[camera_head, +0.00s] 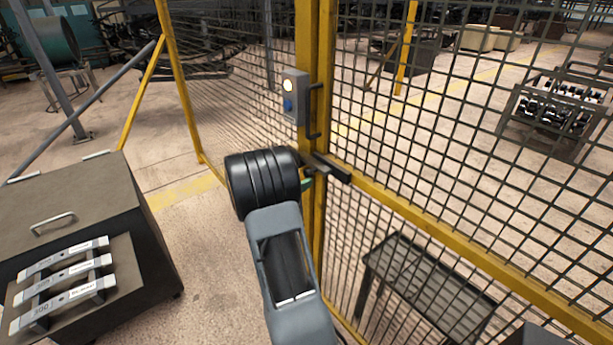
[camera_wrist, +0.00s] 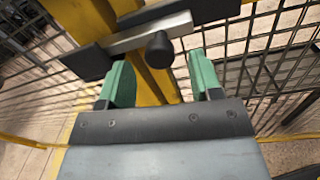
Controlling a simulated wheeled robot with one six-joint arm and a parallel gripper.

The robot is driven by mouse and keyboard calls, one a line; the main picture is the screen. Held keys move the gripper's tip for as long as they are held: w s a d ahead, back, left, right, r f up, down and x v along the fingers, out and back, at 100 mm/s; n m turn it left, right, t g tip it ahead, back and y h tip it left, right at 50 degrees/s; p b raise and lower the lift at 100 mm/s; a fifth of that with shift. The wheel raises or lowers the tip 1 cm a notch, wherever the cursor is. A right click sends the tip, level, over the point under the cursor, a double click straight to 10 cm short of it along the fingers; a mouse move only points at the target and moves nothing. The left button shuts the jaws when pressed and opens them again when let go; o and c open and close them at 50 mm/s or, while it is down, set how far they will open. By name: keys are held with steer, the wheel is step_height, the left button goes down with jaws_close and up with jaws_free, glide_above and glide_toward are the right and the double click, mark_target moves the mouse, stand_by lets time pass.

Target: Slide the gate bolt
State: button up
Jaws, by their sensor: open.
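The gate bolt (camera_wrist: 150,35) is a light metal bar with a dark round knob (camera_wrist: 160,49), set in dark brackets on the yellow post. In the wrist view my gripper (camera_wrist: 165,78) is open, its two green fingers below the bar. The knob is ahead of the gap between the fingers, and I see no finger touching it. In the head view the bolt's dark bracket (camera_head: 333,170) shows on the gate, right of my black wrist. My arm hides most of the bolt and gripper there; a sliver of green finger (camera_head: 307,184) shows.
A grey box (camera_head: 295,97) with a lit yellow button and a blue button is on the post above the bolt, beside a dark vertical handle (camera_head: 315,112). Yellow-framed mesh fencing spans both sides. A dark cabinet (camera_head: 150,235) stands at left. A grey table (camera_head: 425,275) is behind the mesh.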

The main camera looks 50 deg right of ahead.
steer(key=w+a+b, duration=0.1)
steer(key=w+a, duration=0.1)
steer(key=a, duration=0.8)
stand_by(0.3)
